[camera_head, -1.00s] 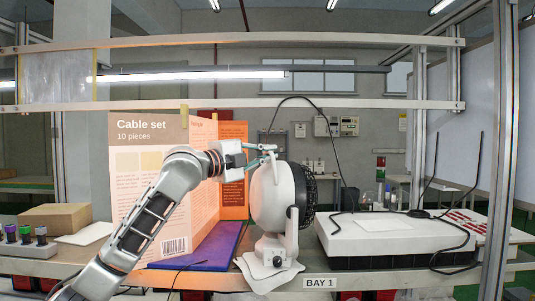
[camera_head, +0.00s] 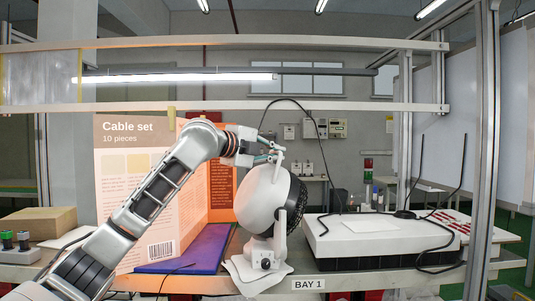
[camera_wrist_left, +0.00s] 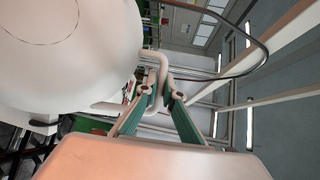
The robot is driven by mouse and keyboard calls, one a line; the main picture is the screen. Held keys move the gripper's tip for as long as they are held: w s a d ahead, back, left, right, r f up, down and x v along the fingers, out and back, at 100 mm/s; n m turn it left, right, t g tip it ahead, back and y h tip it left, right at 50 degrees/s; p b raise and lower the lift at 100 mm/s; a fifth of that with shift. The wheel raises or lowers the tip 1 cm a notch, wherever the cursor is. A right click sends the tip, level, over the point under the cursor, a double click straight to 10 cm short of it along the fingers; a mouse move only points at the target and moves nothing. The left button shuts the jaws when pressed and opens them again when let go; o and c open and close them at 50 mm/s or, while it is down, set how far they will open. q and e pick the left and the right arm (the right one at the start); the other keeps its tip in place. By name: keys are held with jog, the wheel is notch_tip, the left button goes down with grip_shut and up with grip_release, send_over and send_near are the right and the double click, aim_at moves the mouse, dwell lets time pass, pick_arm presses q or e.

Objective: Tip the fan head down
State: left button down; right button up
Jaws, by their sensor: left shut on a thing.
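The white fan (camera_head: 264,200) stands on the bench on a flat base (camera_head: 258,276). Its head has a rounded white back and a dark grille (camera_head: 296,203) on the right, and it leans with its top to the right, grille tilted downward. My left gripper (camera_head: 276,154) is shut on a thin white handle (camera_wrist_left: 155,62) at the top of the head. In the left wrist view the green fingers (camera_wrist_left: 160,97) close around this bent rod, and the white head (camera_wrist_left: 65,50) fills the upper left. My right gripper is not in view.
A cable set box (camera_head: 125,200) stands behind my left arm, with a blue mat (camera_head: 190,252) beside it. A white case (camera_head: 365,240) with a black cable is right of the fan. A rail (camera_head: 270,107) crosses above.

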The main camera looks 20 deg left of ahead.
pick_arm(q)
jog(key=shift+w+d+f, duration=0.1)
jog(key=shift+w+d, duration=0.4)
jog(key=shift+d, duration=0.05)
jog(key=c, duration=2.4)
grip_release()
jog(key=shift+c, duration=0.2)
jog(key=shift+s, duration=0.1)
jog(key=v, duration=1.1)
jog(key=shift+s, duration=0.35)
jog(key=shift+a, duration=0.1)
